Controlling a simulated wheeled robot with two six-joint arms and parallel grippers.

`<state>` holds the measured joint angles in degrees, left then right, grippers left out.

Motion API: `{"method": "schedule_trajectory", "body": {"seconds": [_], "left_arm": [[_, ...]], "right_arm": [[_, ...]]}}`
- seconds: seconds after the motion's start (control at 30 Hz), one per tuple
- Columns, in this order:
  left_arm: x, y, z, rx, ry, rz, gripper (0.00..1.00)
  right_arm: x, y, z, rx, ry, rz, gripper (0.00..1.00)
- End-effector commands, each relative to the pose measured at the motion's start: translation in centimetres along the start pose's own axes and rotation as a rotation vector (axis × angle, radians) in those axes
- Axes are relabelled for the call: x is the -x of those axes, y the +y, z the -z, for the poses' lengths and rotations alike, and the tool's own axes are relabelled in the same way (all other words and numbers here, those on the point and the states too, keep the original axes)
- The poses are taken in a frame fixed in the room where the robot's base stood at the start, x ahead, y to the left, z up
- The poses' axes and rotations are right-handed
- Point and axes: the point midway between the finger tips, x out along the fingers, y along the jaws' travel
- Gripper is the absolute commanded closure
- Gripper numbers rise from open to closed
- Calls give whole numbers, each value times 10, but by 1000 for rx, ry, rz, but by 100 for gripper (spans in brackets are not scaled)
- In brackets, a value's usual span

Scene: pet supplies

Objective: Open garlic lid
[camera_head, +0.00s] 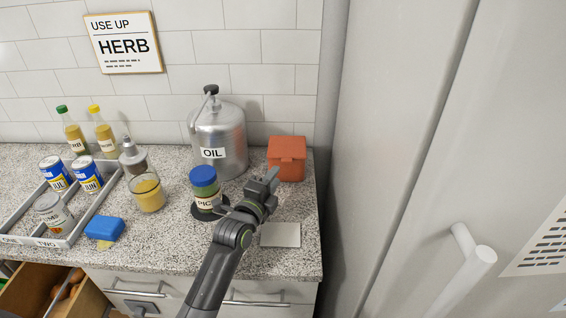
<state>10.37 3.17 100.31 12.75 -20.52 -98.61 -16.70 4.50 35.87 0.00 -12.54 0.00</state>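A terracotta-orange box (287,160) with a lid and a small front tab stands on the counter near its right end, against the tiled wall. Its lid looks shut. I see no garlic label on it.
A jar with a blue lid (203,181) stands left of my gripper, partly hidden. A metal OIL can (222,135) stands behind. A pale square (281,235) lies at the counter front. A tall pale cabinet (400,130) stands right. A drawer (45,292) is open lower left.

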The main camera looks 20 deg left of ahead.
Motion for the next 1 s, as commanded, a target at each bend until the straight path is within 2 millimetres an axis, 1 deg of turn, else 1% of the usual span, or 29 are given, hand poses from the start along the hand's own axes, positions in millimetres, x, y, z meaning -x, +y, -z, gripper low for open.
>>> {"method": "schedule_trajectory", "body": {"seconds": [0.03,0.2,0.43,0.6,0.9,0.97,1.0], "left_arm": [[-9,-3,0,-1,1,-1,72],[-33,-2,0,-1,1,0,72],[-57,-1,0,-1,1,-1,72],[-64,0,0,0,0,0,72],[-65,0,0,0,0,0,72],[-65,0,0,0,0,0,78],[-65,0,0,0,0,0,84]], "right_arm": [[4,0,1,0,1,0,100],[9,1,-2,0,-4,0,100],[14,2,-10,-2,-18,-1,100],[15,2,-11,-2,-20,-1,100],[15,2,-10,-1,-19,-1,100],[15,2,-10,-1,-19,-1,100],[15,2,-10,-1,-18,-1,100]]}}
